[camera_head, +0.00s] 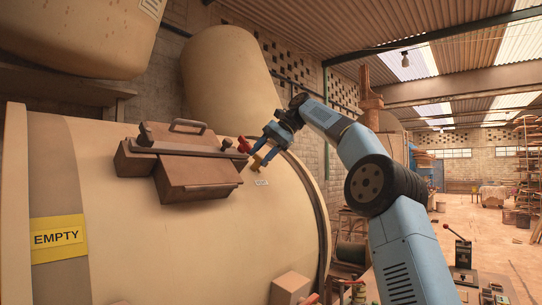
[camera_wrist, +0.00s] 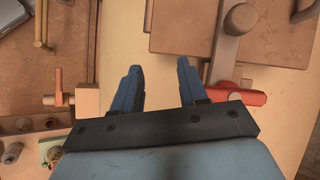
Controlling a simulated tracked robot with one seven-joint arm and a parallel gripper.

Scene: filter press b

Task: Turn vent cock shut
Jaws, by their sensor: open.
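The vent cock, with a red lever (camera_head: 243,145) and a yellow brass body (camera_head: 257,163), stands on the cream vessel, right of the brown box-shaped hatch. My gripper (camera_head: 262,146) is beside it at upper right in the head view, its blue fingers close to the cock. In the wrist view my gripper (camera_wrist: 160,68) is open, with only cream surface visible between the fingers. A red lever (camera_wrist: 240,97) lies just right of the right finger, partly covered by it. I cannot tell whether finger and lever touch.
The brown hatch (camera_head: 185,165) with a handle sits left of the cock. The cream vessel (camera_head: 120,235) carries a yellow EMPTY sign (camera_head: 57,238). Open floor (camera_head: 480,235) lies at right.

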